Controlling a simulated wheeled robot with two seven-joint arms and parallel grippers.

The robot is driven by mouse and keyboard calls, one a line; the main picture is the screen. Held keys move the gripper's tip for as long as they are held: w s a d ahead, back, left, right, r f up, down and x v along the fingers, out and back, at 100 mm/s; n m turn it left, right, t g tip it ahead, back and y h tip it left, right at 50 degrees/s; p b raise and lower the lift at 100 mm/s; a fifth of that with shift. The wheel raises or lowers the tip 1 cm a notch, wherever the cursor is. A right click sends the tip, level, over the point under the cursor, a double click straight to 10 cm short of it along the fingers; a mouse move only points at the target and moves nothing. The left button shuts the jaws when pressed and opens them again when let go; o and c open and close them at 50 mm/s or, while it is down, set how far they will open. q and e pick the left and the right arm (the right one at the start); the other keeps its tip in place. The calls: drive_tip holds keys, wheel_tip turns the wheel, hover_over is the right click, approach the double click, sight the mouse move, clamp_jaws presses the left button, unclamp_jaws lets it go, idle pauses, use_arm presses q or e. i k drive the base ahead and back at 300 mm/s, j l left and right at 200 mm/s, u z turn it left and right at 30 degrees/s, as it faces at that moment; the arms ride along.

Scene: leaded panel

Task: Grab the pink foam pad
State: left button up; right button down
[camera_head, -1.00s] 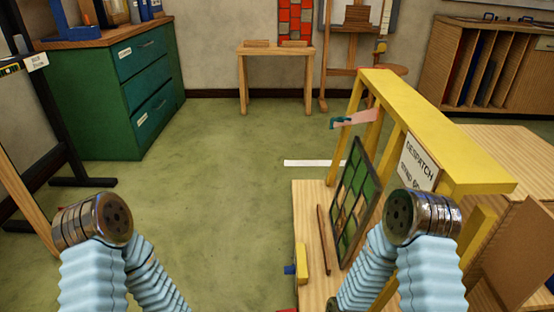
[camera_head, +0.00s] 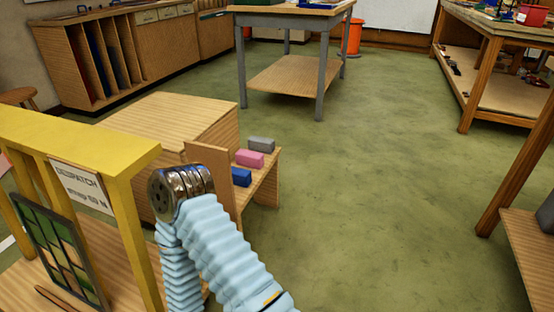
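The pink foam pad (camera_head: 250,159) looks like a small pink block. It lies on a low wooden shelf (camera_head: 264,186) right of centre-left, between a grey block (camera_head: 261,144) behind it and a blue block (camera_head: 241,177) in front. A brown upright board stands at the shelf's left side. My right arm rises from the bottom edge, with a metal joint left of the shelf. Neither of my grippers is in view, and my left arm is out of the picture. Nothing is seen touching the pad.
A yellow frame (camera_head: 95,138) with a despatch sign and a leaded panel (camera_head: 58,250) stand at left. A grey-legged table (camera_head: 288,20) stands at the back, a workbench (camera_head: 480,35) at right. The green floor between is clear.

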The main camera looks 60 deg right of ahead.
sight(245, 158)
drive_tip(key=z, duration=1.8)
drive_tip(key=k+z, duration=0.45)
drive_tip(key=k+l+z, duration=0.15)
drive_tip(key=z, duration=0.3)
drive_tip(key=i+z, duration=0.1)
drive_tip(key=i, duration=0.4)
drive_tip(key=i+j+z, duration=0.15)
drive_tip(key=i, duration=0.3)
drive_tip(key=i+j+z, duration=0.1)
drive_tip(key=i, duration=0.4)
drive_tip(key=i+u, duration=0.3)
drive_tip(key=i, duration=0.25)
drive_tip(key=i+l+u, duration=0.25)
drive_tip(key=i, duration=0.25)
drive_tip(key=i+l+u, duration=0.3)
drive_tip(key=i, duration=0.2)
drive_tip(key=j, duration=0.1)
